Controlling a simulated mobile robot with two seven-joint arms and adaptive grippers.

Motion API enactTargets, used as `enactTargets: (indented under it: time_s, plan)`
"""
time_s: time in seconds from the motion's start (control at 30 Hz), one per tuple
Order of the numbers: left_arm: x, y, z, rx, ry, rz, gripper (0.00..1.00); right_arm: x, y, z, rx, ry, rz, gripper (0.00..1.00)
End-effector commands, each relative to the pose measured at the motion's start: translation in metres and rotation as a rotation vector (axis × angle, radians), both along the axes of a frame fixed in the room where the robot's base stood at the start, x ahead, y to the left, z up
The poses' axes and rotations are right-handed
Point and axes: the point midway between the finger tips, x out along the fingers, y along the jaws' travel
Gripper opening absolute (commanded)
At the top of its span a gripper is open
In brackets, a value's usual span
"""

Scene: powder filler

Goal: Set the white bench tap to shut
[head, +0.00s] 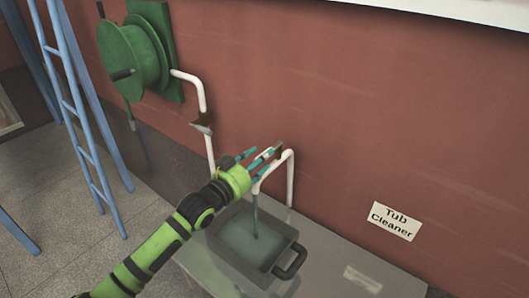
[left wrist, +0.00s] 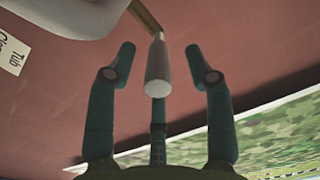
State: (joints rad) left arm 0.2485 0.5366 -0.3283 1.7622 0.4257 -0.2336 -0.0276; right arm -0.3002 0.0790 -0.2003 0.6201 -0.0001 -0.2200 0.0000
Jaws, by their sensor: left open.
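The white bench tap (head: 290,175) is an arched white pipe rising behind the basin. A thin grey stream (head: 255,215), apparently water, hangs from its spout into the basin. My left gripper (head: 262,156) is at the top of the tap, open. In the left wrist view, the tap's pale cylindrical handle (left wrist: 157,70) on a brass stem (left wrist: 145,18) lies between the spread fingers of the gripper (left wrist: 160,52). I see gaps between it and the two side fingers; contact with the middle finger cannot be told. My right gripper is not in view.
The dark basin (head: 226,262) with a handle stands on the grey bench (head: 330,282). A second white pipe (head: 209,150) with a brown fitting runs from a green hose reel (head: 148,50). A blue ladder (head: 80,115) stands left. A "Tub Cleaner" label (head: 396,221) is on the red wall.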

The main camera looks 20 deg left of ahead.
Motion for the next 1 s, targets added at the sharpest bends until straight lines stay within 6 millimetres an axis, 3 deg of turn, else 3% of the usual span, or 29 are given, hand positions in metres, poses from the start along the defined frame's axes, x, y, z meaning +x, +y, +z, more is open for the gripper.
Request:
enactTargets:
  time_s: [0.2,0.5,0.53,0.6,0.67,1.0]
  plan:
    - [0.019,-0.007,0.0,0.0,0.001,0.0,0.52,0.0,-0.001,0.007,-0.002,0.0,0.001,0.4]
    - [0.021,-0.008,-0.001,0.001,0.001,0.0,0.52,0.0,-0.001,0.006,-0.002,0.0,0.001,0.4]
    - [0.021,-0.008,-0.001,0.001,0.001,0.0,0.48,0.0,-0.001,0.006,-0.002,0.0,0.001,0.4]
    - [0.021,-0.008,-0.001,0.001,0.001,0.0,0.2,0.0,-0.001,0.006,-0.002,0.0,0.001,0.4]
    - [0.021,-0.008,-0.001,0.001,0.001,0.0,0.0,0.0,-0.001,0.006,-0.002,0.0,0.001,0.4]
    - [0.027,-0.008,0.001,-0.002,-0.005,0.012,0.0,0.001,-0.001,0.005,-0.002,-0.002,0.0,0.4]
